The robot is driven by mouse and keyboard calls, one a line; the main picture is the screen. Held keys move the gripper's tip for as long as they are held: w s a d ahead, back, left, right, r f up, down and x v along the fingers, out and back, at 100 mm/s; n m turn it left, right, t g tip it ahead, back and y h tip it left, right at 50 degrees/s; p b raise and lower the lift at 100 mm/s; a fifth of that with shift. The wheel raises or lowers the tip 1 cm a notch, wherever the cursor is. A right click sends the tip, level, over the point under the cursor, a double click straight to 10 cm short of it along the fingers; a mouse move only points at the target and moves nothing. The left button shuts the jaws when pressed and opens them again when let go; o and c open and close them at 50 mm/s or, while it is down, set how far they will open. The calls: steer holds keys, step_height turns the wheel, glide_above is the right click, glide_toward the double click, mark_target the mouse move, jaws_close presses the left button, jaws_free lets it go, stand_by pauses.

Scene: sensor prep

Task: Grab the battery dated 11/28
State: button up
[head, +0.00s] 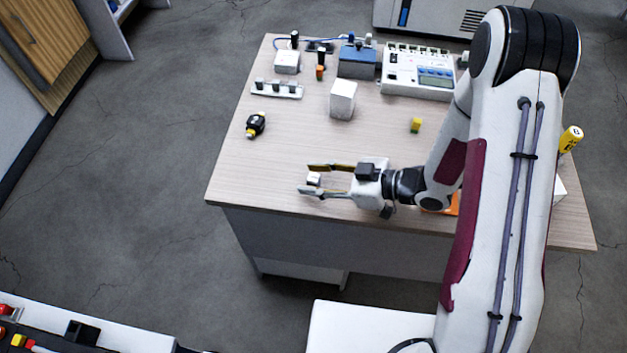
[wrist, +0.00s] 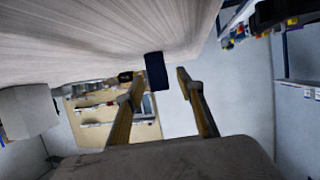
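My gripper (head: 304,179) reaches left over the front part of the table, its two fingers spread apart. A small block (head: 314,180) with a pale top sits between the fingers. In the wrist view a dark block (wrist: 157,72) shows between the spread fingertips (wrist: 160,76); I cannot tell whether it touches either finger. No date is readable on any object, so I cannot tell which is the battery dated 11/28. A yellow cylinder (head: 571,139) with dark markings shows at the right, partly hidden by my arm. A small yellow block (head: 416,125) stands mid-table.
A black-and-yellow object (head: 256,124) lies at the left of the wooden table (head: 235,185). A white box (head: 343,100), a white rack (head: 276,90), a blue-grey box (head: 357,61) and a white device (head: 418,72) stand farther back. My arm hides part of the right side.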

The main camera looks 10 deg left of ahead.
steer(key=shift+w+a+f, duration=0.1)
steer(key=shift+a+f, duration=0.05)
steer(key=shift+a, duration=0.2)
stand_by(0.3)
jaws_close()
